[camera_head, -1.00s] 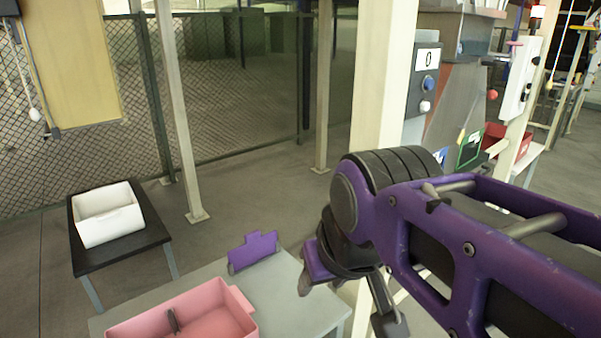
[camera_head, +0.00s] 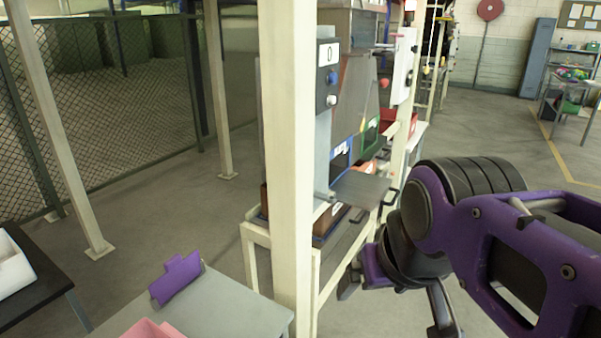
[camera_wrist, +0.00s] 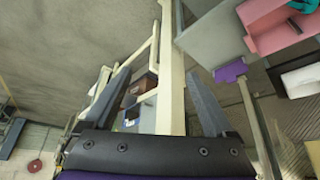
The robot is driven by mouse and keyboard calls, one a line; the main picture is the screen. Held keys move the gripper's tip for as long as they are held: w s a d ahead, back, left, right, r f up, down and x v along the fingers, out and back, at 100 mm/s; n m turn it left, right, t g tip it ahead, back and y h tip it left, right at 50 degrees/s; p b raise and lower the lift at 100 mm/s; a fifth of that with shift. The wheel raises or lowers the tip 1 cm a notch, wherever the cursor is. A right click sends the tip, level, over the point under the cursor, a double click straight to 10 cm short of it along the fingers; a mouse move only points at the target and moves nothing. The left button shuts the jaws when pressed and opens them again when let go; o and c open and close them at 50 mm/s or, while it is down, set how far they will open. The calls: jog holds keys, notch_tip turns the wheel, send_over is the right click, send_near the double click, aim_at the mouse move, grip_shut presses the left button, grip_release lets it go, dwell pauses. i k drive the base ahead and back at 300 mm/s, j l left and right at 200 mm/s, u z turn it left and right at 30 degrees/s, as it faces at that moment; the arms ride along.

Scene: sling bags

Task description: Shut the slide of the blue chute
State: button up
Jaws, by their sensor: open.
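In the head view the blue-rimmed chute opening (camera_head: 341,152) sits low on the hopper stand, left of a green-rimmed one (camera_head: 370,132). A grey plate with a dark handle (camera_head: 362,188) sticks out level just below them; it looks like a drawn-out slide, but I cannot tell for sure which chute it belongs to. My gripper (camera_head: 396,292) is lower and nearer, in front of the stand, apart from the plate. In the wrist view my gripper (camera_wrist: 158,78) has its two fingers spread with nothing held; the stand's frame shows between them.
A cream post (camera_head: 290,150) stands close, left of the chutes. Brown bins (camera_head: 328,220) sit under the chutes. Floor at right is open.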

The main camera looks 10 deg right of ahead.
aim_at(364, 190)
jog(key=i+z, duration=0.15)
jog(key=z, duration=0.2)
jog(key=i+z, duration=0.15)
jog(key=z, duration=0.2)
jog(key=i+l, duration=0.2)
jog(key=l, duration=0.15)
jog(key=i+l, duration=0.15)
jog(key=l, duration=0.25)
jog(key=u, duration=0.05)
